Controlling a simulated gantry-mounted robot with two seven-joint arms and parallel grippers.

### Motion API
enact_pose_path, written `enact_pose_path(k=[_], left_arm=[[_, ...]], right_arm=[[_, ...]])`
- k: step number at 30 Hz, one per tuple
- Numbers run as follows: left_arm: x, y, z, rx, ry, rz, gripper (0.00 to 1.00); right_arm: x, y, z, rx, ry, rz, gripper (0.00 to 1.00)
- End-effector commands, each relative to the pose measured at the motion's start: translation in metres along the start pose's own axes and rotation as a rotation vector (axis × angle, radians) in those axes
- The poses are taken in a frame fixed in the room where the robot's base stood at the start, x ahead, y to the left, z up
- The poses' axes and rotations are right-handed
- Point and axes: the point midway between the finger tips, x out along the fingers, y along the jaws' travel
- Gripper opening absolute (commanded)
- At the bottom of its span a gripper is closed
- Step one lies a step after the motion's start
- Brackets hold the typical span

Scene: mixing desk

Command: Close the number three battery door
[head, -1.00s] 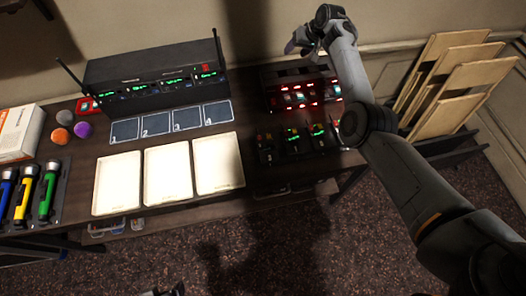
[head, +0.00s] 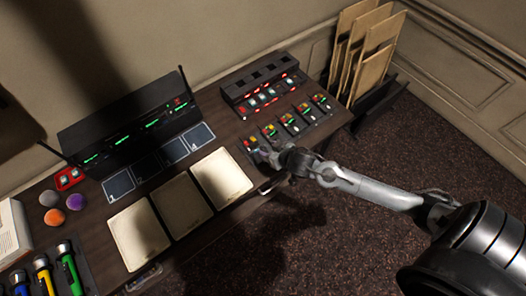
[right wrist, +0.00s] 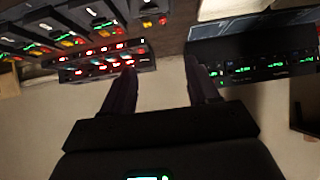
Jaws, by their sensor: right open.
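Several small black transmitter packs with green displays and coloured tops stand in a row at the table's right front; one is the middle pack (head: 288,120). They also show upside down at the upper left of the right wrist view (right wrist: 38,42). Their battery doors are too small to tell open from shut. My right gripper (head: 264,163) is at the table's front edge, beside the leftmost packs, which it partly covers. In the right wrist view its two dark fingers (right wrist: 161,72) are apart with nothing between them. My left gripper is not in view.
A charger with red lights (head: 262,84) stands behind the packs. Wooden boards (head: 372,50) lean at the right.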

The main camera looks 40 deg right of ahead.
Motion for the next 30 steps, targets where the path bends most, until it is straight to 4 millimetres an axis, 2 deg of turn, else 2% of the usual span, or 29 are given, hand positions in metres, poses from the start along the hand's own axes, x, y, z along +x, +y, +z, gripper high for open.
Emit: enact_pose_path(k=[1,3,6,11,24,30], left_arm=[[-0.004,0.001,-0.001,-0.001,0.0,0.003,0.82],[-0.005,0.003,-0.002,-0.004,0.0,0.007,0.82],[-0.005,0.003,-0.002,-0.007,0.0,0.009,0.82],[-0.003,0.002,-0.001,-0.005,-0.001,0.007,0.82],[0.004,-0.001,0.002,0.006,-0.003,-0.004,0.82],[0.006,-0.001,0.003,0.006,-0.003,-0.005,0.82]], right_arm=[[-0.005,0.003,0.014,-0.004,-0.027,0.005,0.6],[-0.007,0.005,0.028,-0.007,-0.051,0.007,0.6],[-0.005,0.005,0.038,-0.006,-0.067,0.008,0.6],[0.012,0.006,0.042,-0.006,-0.071,0.01,0.6],[0.08,0.007,0.046,-0.006,-0.07,0.01,0.6],[0.095,0.006,0.046,-0.006,-0.07,0.009,0.6]])
